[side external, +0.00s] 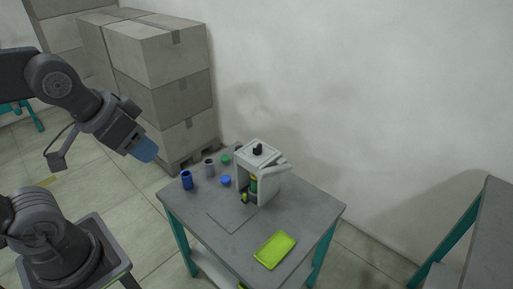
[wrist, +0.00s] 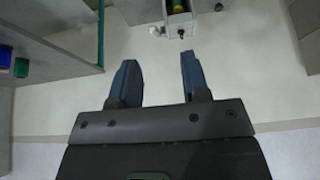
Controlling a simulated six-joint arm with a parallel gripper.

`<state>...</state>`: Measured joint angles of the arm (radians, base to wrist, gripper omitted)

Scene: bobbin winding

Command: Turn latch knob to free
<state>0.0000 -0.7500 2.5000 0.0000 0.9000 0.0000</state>
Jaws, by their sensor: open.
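A grey-white winding housing (side external: 272,188) stands on the table, its front open. A black knob (side external: 257,149) sits on its top; I cannot tell its turn position. Green and yellow parts (side external: 253,184) show inside. A small yellow-green piece (side external: 244,197) is at its lower front. My gripper (side external: 146,152), with blue fingers, is to the left of the housing, above table height and apart from it. In the wrist view my gripper (wrist: 158,78) is open with nothing between the fingers. Part of a light housing (wrist: 179,24) shows at the top edge; the black knob cannot be made out there.
The grey table (side external: 220,240) carries a blue spool (side external: 187,181), a grey spool (side external: 209,168), a green piece (side external: 226,160), a blue piece (side external: 226,181) and a lime tray (side external: 274,250). Stacked cartons (side external: 165,75) stand behind. Another table (side external: 485,235) is at right.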

